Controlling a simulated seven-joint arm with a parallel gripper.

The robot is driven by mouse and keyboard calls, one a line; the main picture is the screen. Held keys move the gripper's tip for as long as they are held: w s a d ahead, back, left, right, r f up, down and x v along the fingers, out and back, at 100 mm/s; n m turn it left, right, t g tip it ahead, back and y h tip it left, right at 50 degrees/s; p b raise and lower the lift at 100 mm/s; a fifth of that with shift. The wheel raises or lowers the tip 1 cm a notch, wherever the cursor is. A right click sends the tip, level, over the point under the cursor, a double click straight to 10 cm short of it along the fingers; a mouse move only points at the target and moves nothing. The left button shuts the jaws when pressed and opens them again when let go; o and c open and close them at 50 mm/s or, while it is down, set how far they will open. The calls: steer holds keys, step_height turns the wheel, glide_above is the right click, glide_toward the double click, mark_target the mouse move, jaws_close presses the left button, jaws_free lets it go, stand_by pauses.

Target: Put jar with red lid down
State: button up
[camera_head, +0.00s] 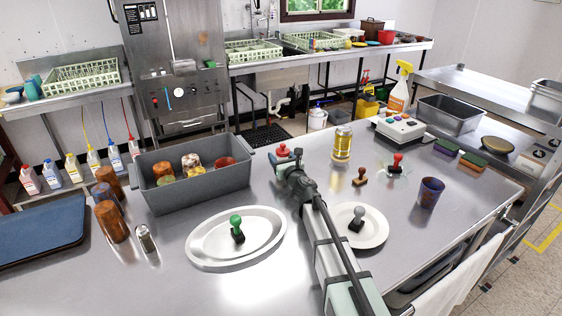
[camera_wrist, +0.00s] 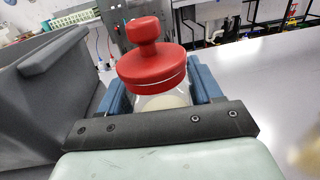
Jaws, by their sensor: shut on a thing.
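The jar with the red lid shows in the wrist view, its red knobbed lid (camera_wrist: 150,62) above a clear body with something pale inside. My gripper (camera_wrist: 162,92) is shut on the jar body, one blue finger on each side. The jar looks upright. In the head view the red lid (camera_head: 283,151) shows just beyond my gripper (camera_head: 291,166), which hides most of the jar. I cannot tell whether the jar's base touches the steel counter (camera_head: 320,170).
A grey tub (camera_head: 152,190) with several jars stands close on the left. An oval platter (camera_head: 205,248) with a green-handled stamp and a round plate (camera_head: 375,232) with a grey one lie nearer.

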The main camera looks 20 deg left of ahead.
mark_target(284, 148)
steer(key=shift+f, duration=0.85)
steer(key=o, duration=1.3)
steer(key=shift+f, duration=0.1)
steer(key=shift+s, duration=0.1)
steer(key=v, duration=0.5)
steer(key=shift+d, duration=0.1)
step_height(284, 148, up, 5)
steer(key=shift+r, duration=1.1)
